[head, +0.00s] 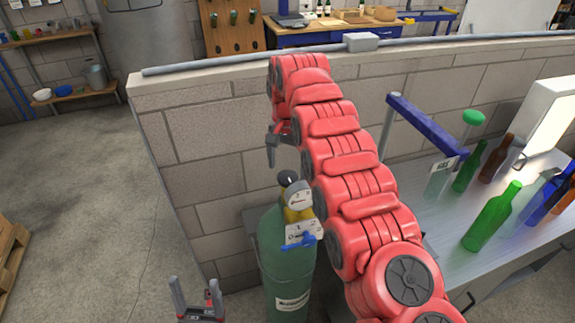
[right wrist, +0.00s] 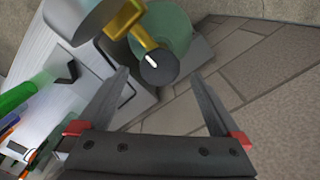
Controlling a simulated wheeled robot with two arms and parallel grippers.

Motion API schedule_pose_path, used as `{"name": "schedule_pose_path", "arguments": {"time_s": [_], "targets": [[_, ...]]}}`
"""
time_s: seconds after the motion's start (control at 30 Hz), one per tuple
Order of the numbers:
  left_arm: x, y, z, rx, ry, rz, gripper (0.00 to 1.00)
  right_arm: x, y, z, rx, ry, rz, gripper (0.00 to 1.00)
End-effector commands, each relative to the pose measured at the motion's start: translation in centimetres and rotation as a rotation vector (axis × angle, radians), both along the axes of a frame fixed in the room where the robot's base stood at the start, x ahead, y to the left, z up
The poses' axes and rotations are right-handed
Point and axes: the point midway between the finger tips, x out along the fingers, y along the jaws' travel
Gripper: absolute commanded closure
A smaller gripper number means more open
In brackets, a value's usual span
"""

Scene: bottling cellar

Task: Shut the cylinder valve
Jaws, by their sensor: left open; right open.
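The green gas cylinder (head: 285,268) stands upright against the block wall. On top are a black round valve knob (head: 287,178), a brass valve body (head: 300,214) and a pale gauge (head: 299,194). My right gripper (head: 272,156) points down above and left of the knob, apart from it. In the right wrist view the knob (right wrist: 158,70), with a white mark, shows between the open, empty fingers (right wrist: 158,78), farther off than their tips. My left gripper (head: 197,292) is open and empty at the bottom edge, left of the cylinder. My right arm hides the area right of the cylinder.
A label card (head: 298,230) and a blue handle (head: 308,242) sit at the cylinder's front. The low block wall (head: 205,150) rises behind. A bench (head: 425,215) at right holds several bottles, including a green one (head: 490,218).

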Motion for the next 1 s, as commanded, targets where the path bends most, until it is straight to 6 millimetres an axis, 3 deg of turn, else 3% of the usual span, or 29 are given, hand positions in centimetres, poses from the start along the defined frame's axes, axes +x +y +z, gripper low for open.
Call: {"name": "schedule_pose_path", "arguments": {"time_s": [0.03,0.6,0.77,1.0], "targets": [[0.0,0.0,1.8,0.000,0.000,0.000,0.30,0.0,-0.1,1.8,0.000,-0.001,-0.001,0.00],[0.0,0.0,13.3,0.000,0.000,0.000,0.30,0.1,0.0,13.1,0.001,-0.003,-0.001,0.00],[0.0,0.0,14.8,0.000,0.000,0.000,0.30,0.1,0.0,14.7,0.001,0.000,-0.001,0.00],[0.0,0.0,14.8,0.000,0.000,0.000,0.30,0.1,0.0,14.7,0.000,-0.001,-0.001,0.00]]}}
